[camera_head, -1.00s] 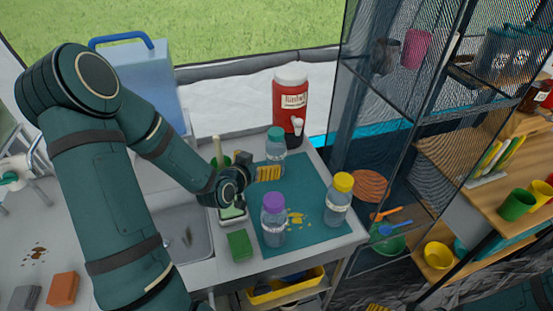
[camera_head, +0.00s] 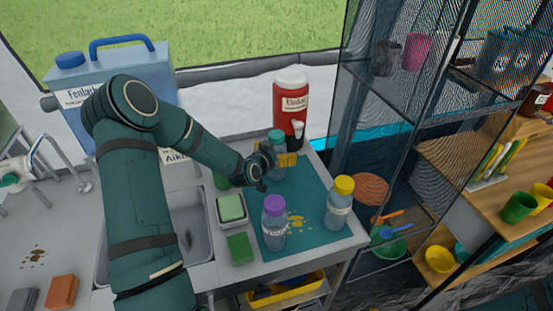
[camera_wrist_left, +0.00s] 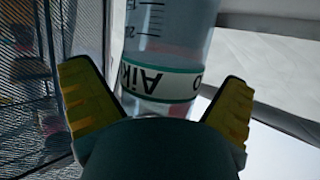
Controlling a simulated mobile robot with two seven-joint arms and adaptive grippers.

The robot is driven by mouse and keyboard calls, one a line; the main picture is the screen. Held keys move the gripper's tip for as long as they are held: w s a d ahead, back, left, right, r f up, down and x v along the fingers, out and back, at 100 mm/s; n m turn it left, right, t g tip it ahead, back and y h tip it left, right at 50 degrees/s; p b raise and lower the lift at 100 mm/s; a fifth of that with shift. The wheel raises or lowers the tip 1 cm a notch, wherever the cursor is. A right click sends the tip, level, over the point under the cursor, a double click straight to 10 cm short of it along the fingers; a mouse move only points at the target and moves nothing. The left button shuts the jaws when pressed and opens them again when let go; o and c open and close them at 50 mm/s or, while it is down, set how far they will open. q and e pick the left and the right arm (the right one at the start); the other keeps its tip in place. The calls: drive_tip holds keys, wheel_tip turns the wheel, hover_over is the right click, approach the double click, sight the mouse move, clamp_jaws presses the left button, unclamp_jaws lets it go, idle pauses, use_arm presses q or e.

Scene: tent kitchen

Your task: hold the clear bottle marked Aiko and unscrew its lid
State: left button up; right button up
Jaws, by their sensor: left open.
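The clear bottle marked Aiko, with a teal lid (camera_head: 276,136), stands at the back of the teal mat (camera_head: 312,181). In the left wrist view the Aiko bottle (camera_wrist_left: 167,50) shows its label, upside down, between the yellow finger pads. My left gripper (camera_head: 278,160) is open around the bottle. In the left wrist view there are gaps between the bottle and both pads of the left gripper (camera_wrist_left: 160,100). The lid is outside the left wrist view. My right gripper is not in view.
A purple-lidded bottle (camera_head: 274,228) and a yellow-lidded bottle (camera_head: 339,208) stand on the mat's front part, near yellow crumbs (camera_head: 296,220). A red dispenser (camera_head: 291,105) stands close behind. A green sponge (camera_head: 240,248) and soap dish (camera_head: 231,209) lie left of the mat. A mesh shelf (camera_head: 390,130) rises right.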

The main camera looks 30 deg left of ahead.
sight(276, 134)
use_arm(q)
drive_tip(key=c, duration=1.3)
drive_tip(key=shift+r, duration=0.1)
wheel_tip(276, 134, up, 10)
drive_tip(key=shift+f+p, duration=0.1)
drive_tip(key=shift+p, duration=0.45)
drive_tip(key=o, duration=0.7)
drive_tip(key=c, duration=0.7)
drive_tip(key=shift+c, duration=0.2)
